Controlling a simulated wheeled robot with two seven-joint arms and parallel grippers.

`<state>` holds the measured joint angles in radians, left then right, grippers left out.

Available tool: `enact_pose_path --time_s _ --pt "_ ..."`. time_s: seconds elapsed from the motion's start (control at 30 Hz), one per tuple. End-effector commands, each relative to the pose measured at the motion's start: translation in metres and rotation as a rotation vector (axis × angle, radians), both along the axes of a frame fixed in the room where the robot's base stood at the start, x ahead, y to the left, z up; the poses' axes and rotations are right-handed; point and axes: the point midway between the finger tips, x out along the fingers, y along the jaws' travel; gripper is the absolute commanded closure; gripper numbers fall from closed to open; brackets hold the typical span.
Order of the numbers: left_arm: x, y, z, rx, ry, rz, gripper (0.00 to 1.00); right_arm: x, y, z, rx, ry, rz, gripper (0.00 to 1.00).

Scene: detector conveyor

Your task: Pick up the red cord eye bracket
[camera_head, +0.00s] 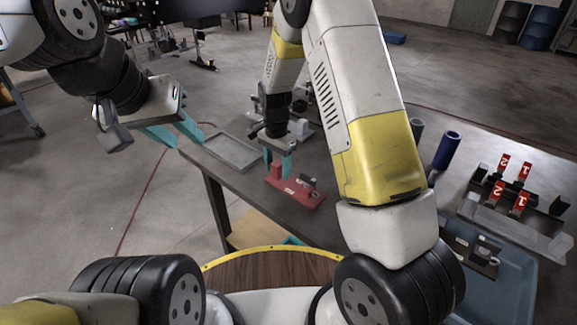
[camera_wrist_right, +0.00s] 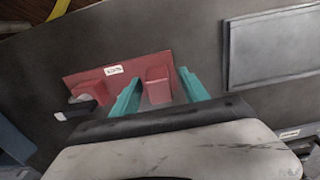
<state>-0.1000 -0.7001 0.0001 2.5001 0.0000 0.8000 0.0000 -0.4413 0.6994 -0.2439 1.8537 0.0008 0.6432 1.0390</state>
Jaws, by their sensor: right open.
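The red cord eye bracket (camera_head: 306,198) lies flat on the dark table, with a small black and grey part at one end. In the right wrist view, the bracket (camera_wrist_right: 97,72) shows a white label and two raised red blocks. My right gripper (camera_head: 278,164) is open over one end of it. Its teal fingers (camera_wrist_right: 158,92) stand on either side of the raised block away from the black part; I cannot tell whether they touch it. My left gripper (camera_head: 188,142) is open and empty, left of the table, its teal fingers apart.
An empty grey tray (camera_head: 208,146) lies on the table left of the bracket. My right arm hides part of the table. At right are a blue bin (camera_head: 518,300), a dark blue cylinder (camera_head: 446,150) and a rack with red numbered tags (camera_head: 497,187).

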Motion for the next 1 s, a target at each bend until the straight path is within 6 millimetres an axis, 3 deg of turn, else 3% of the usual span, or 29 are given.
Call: enact_pose_path --time_s 0.27,0.53,1.0 --pt "0.0 0.0 0.0 0.0 0.0 0.0 0.64 0.0001 0.0001 -0.0024 0.001 -0.001 0.0 0.49" --pt "0.0 0.0 0.0 0.0 0.0 0.0 0.64 0.0001 0.0003 -0.0022 0.001 -0.001 0.001 1.0" --pt "0.0 0.0 0.0 0.0 0.0 0.0 0.64 0.0002 0.0004 -0.002 0.001 -0.001 0.001 1.0"
